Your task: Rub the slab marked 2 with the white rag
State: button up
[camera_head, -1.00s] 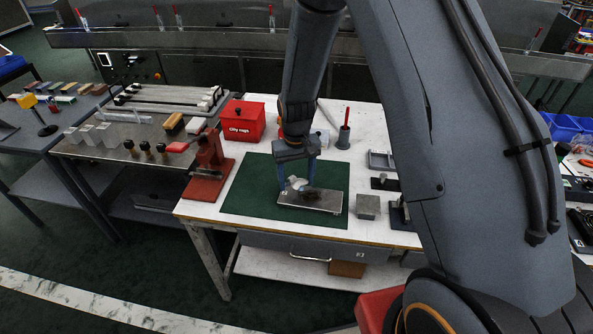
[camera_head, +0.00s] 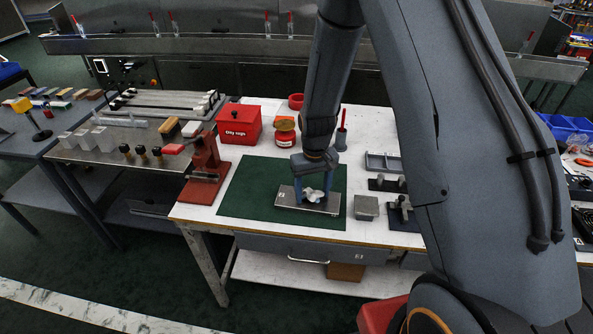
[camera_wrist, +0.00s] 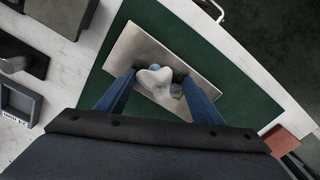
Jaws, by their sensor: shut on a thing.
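A flat grey metal slab (camera_head: 286,197) lies on the green mat (camera_head: 240,196) on the white workbench. I cannot read a mark on it. My gripper (camera_head: 313,195) points down over the right half of the slab, shut on the crumpled white rag (camera_head: 315,193). The rag appears to be on the slab's top face, though exact contact is hard to tell. In the wrist view the rag (camera_wrist: 153,80) sits between the two blue fingers, over the slab (camera_wrist: 138,45), hiding part of it.
A small grey block (camera_head: 366,207) stands just right of the mat. A red press (camera_head: 205,170) stands at the left edge, with a red oily rags box (camera_head: 240,124) behind. Red containers and a grey holder (camera_head: 341,138) stand at the back. The mat's left part is clear.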

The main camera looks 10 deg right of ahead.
aim_at(293, 197)
jog(key=shift+s+d, duration=0.35)
jog(key=shift+d, duration=0.55)
jog(key=shift+s+d, duration=0.35)
jog(key=shift+d, duration=0.5)
jog(key=shift+w+a, duration=0.15)
jog(key=shift+a, duration=0.4)
jog(key=shift+w+a, duration=0.15)
jog(key=shift+a, duration=0.4)
jog(key=shift+w+a, duration=0.25)
jog(key=shift+a, duration=0.1)
jog(key=shift+w+a, duration=0.3)
jog(key=shift+a, duration=0.45)
jog(key=shift+w+a, duration=0.25)
jog(key=shift+a, duration=0.45)
jog(key=shift+w+a, duration=0.1)
jog(key=shift+a, duration=0.25)
jog(key=shift+w+a, duration=0.3)
jog(key=shift+a, duration=0.45)
jog(key=shift+w+a, duration=0.15)
jog(key=shift+a, duration=0.15)
jog(key=shift+w+a, duration=0.15)
jog(key=shift+a, duration=0.2)
notch_tip(293, 197, up, 8)
jog(key=p, duration=0.4)
